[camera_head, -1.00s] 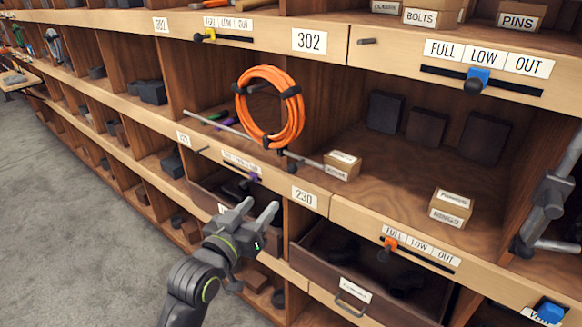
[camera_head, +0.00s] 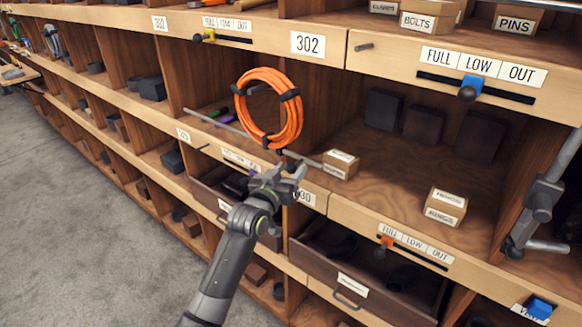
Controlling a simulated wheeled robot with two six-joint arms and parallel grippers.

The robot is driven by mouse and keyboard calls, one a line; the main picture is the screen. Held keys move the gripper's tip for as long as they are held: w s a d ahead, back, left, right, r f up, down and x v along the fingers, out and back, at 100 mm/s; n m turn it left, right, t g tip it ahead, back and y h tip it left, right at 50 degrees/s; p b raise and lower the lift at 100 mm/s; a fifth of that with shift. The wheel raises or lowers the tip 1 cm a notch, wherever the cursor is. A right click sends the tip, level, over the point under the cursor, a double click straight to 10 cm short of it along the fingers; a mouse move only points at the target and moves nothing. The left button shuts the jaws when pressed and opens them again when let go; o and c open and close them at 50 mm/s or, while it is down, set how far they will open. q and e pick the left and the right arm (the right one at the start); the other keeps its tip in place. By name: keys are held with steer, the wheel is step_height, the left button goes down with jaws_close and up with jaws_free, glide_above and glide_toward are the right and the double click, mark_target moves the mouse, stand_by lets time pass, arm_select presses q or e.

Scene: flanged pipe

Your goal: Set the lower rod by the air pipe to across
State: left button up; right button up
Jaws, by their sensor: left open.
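I see no flanged pipe and no label naming an air pipe. A grey metal rod fitting (camera_head: 540,205) shows at the right edge, with a slanted bar and a short, nearly level lower rod (camera_head: 548,245); I cannot tell whether it is the task's rod. My left gripper (camera_head: 284,172) is open and empty in front of the shelf edge, beside the 230 label and below the orange coil. It is far left of the rod fitting. It hides part of the slider strip behind it.
An orange cable coil (camera_head: 268,108) hangs on a thin rod sticking out from the shelf. Small boxes (camera_head: 446,206) stand on the shelf board. An open drawer (camera_head: 352,290) juts out below. Sliders with blue (camera_head: 473,86) and orange (camera_head: 386,243) knobs line the edges. The floor at left is clear.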

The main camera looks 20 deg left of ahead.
arm_select(q)
steer(key=shift+w+d, duration=0.1)
steer(key=shift+w, duration=0.35)
steer(key=shift+c, duration=0.5)
jaws_close()
